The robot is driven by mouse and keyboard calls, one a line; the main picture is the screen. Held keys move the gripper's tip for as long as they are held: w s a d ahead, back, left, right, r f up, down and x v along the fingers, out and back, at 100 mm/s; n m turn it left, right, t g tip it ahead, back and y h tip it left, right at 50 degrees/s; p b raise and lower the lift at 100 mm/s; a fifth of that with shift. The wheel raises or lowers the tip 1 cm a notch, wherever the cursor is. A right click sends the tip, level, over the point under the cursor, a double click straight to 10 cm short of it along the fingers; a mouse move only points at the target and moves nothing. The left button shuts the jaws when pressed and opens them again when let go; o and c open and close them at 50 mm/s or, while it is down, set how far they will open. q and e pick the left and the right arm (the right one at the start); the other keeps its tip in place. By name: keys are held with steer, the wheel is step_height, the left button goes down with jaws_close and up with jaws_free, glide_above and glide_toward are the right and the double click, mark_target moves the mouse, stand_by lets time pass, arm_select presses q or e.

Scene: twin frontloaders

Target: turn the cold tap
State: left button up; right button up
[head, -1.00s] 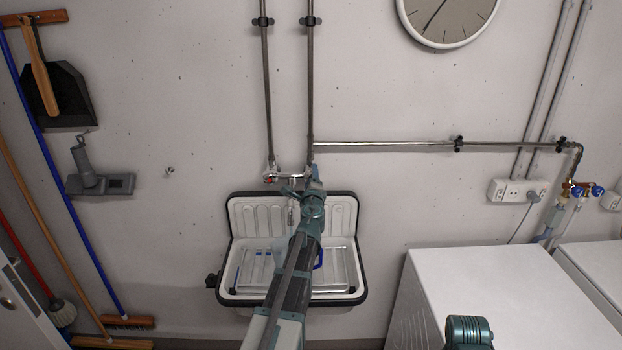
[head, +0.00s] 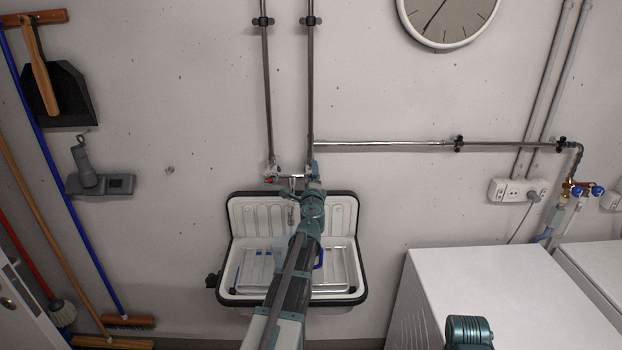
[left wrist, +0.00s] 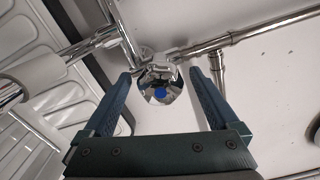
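The cold tap (left wrist: 160,88) is a chrome knob with a blue centre, seen end-on in the left wrist view. My left gripper (left wrist: 164,78) is open, with one blue finger on each side of the knob. Gaps show between the fingers and the knob, so it is not gripped. In the head view my left gripper (head: 314,172) is at the right end of the wall mixer (head: 290,177) and mostly hides the cold tap. The red-marked hot tap (head: 270,179) shows at the left end.
The white sink (head: 238,215) with a dark rim is below the taps, under my left arm. Pipes (head: 310,85) run up the wall above the mixer. A white machine (head: 490,285) stands at the lower right. Brooms hang at the left.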

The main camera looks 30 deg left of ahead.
arm_select(q)
steer(key=shift+s+d, duration=0.1)
steer(key=v, duration=1.3)
steer(key=shift+s, duration=0.25)
stand_by(6.3)
